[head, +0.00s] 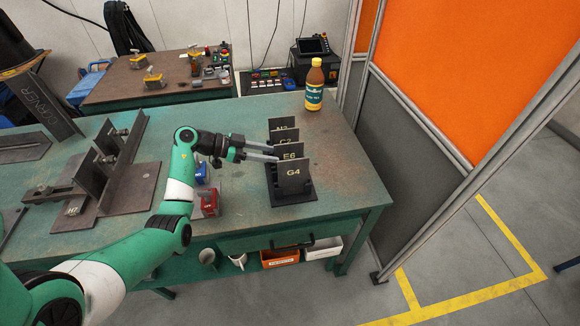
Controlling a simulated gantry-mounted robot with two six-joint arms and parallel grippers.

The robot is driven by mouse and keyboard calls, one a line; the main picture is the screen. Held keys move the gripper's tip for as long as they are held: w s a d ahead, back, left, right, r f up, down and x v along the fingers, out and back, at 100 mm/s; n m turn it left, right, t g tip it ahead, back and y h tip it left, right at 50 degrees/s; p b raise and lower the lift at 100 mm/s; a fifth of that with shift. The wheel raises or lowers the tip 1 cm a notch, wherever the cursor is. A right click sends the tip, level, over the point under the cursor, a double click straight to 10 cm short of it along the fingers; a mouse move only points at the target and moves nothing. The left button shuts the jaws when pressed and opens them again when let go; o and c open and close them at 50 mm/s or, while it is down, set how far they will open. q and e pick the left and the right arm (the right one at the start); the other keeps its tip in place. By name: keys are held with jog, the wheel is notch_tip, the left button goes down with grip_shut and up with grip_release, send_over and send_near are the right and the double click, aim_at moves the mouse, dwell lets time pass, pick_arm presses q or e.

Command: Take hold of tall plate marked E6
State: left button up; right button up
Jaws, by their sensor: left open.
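The tall plate marked E6 (289,154) stands upright in a dark rack (308,192) near the right end of the green table. It is the second plate from the front, partly hidden behind the plate marked G4 (293,183). The plate marked C2 (286,141) and another plate, its marking hard to read (282,128), stand behind it. My left gripper (276,154) is open, coming from the left. Its fingers point right, at the upper left edges of the plates near E6 and C2. I cannot tell whether they touch a plate. My right gripper is not in view.
A yellow bottle (314,88) stands behind the rack. Blue (201,172) and red (208,204) items lie on the table below my left wrist. Steel angle pieces (118,170) stand to the left. An orange and grey partition (440,90) borders the right.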

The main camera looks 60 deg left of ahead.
aim_at(285, 154)
pick_arm(q)
jog(key=b+x, duration=0.3)
jog(key=x, duration=0.1)
jog(key=shift+w+a+f+b, duration=0.1)
jog(key=shift+w+f+b, duration=0.15)
jog(key=shift+w+b, duration=0.15)
jog(key=shift+w, duration=0.3)
jog(key=shift+r, duration=0.15)
grip_shut()
dwell(0.6)
